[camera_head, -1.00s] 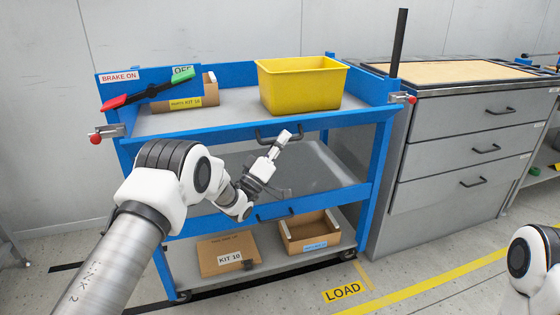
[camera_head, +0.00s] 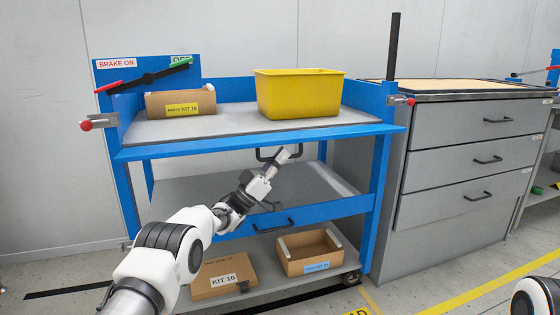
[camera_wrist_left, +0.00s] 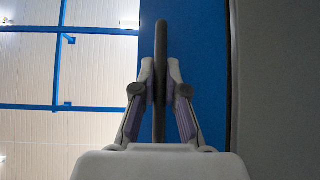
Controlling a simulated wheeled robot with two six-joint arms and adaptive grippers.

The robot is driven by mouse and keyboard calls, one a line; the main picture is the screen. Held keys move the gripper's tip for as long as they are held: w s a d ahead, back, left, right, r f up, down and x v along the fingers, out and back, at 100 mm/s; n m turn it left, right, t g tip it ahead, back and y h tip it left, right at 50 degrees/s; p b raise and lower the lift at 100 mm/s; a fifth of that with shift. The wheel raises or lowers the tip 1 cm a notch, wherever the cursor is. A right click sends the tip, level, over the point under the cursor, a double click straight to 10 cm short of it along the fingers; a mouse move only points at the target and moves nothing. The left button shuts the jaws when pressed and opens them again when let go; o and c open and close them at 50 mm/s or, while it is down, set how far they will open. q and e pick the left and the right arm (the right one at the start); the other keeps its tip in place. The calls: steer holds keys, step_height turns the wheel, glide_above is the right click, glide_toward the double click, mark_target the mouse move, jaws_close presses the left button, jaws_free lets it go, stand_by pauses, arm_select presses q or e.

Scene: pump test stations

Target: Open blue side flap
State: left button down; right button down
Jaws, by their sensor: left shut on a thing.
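The blue side flap (camera_head: 200,146) is the front strip along the cart's top shelf, with a dark bar handle (camera_head: 262,155) at its middle. It looks lowered at the shelf's front edge; its exact angle is hard to tell. My left gripper (camera_head: 285,154) reaches the handle from below. In the left wrist view, my left gripper's fingers (camera_wrist_left: 160,82) are shut on both sides of the dark handle bar (camera_wrist_left: 160,45), beside a blue surface (camera_wrist_left: 205,75). My right gripper is out of view; only part of that arm shows at the bottom right.
On the top shelf stand a yellow bin (camera_head: 300,95) and a cardboard kit box (camera_head: 180,103). Red-knobbed latches (camera_head: 100,122) sit at both front corners. A grey drawer cabinet (camera_head: 470,150) stands close on the right. Two cardboard boxes lie on the bottom shelf. The middle shelf is clear.

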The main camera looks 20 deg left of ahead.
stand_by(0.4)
arm_select(q)
steer(key=c, duration=1.2)
jaws_free()
steer(key=v, duration=1.2)
